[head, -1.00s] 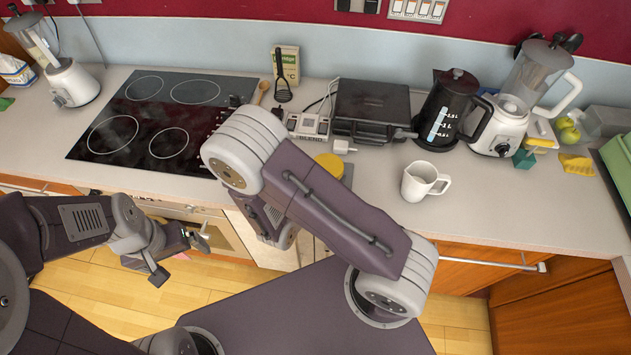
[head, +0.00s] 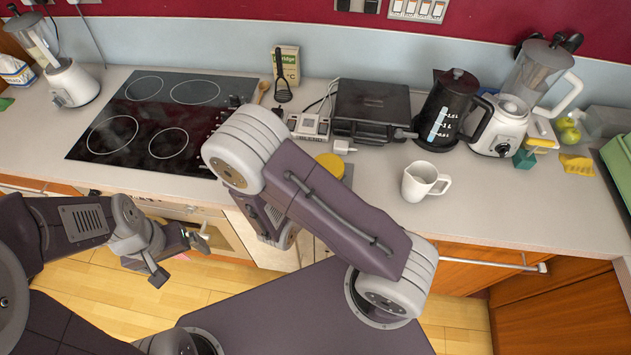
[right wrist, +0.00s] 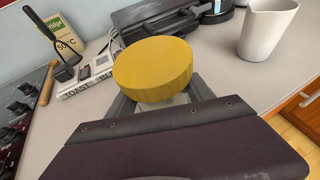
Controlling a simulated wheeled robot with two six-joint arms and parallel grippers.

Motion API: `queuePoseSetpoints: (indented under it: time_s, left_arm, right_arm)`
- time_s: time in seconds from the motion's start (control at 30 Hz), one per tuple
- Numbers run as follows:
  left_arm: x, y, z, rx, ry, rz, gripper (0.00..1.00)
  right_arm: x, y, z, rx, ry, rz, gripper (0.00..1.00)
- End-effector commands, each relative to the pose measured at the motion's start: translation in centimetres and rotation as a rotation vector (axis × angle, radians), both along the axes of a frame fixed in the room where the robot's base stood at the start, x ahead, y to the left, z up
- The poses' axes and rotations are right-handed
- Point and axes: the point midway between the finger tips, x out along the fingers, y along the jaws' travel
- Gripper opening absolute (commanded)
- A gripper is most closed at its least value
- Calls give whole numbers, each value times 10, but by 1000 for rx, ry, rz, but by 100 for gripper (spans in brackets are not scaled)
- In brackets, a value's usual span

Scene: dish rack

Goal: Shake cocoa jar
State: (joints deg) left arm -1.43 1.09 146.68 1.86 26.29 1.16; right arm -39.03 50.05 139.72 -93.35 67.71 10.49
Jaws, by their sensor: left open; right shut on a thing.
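The cocoa jar shows as a round yellow lid (head: 330,165), partly behind my right arm in the head view. In the right wrist view the yellow lid (right wrist: 152,70) fills the middle, with a little of the pale jar body under it. My right gripper (right wrist: 162,98) is shut on the jar, one grey finger on each side below the lid. My right arm hides this gripper in the head view. My left gripper (head: 180,260) is open and empty, low at the left in front of the oven, far from the jar.
A white jug (head: 422,181) stands on the counter right of the jar. Behind are a black sandwich toaster (head: 371,108), a black kettle (head: 446,112) and a blender (head: 510,115). The hob (head: 150,118) is at the left. The counter's front right is clear.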

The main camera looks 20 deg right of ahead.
Motion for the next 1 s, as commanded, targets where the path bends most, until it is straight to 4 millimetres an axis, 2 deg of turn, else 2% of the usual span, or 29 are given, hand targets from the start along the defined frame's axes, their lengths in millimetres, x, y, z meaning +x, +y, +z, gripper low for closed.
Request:
queuePoseSetpoints:
  time_s: [0.1, 0.33, 0.5, 0.57, 0.8, 0.9, 1.0]
  left_arm:
    - [0, 0, 3, 0, 0, 0, 96]
    - [0, 0, 13, 0, 0, 0, 96]
    - [0, 0, 13, 0, 0, 0, 96]
    - [0, 0, 12, 0, 0, 0, 96]
    - [0, 0, -1, 0, 0, 0, 96]
    - [0, 0, -2, 0, 0, 0, 96]
    - [0, 0, -1, 0, 0, 0, 96]
  right_arm:
    - [1, 5, 2, 0, -3, 2, 0]
    - [2, 53, 3, 0, -5, 6, 0]
    - [0, 61, 1, -1, -2, 1, 0]
    - [0, 58, 1, -1, -2, -1, 0]
    - [0, 10, -1, -3, -1, -4, 0]
    - [0, 1, 0, -1, -1, -2, 0]
    - [0, 0, 1, 0, -2, 1, 0]
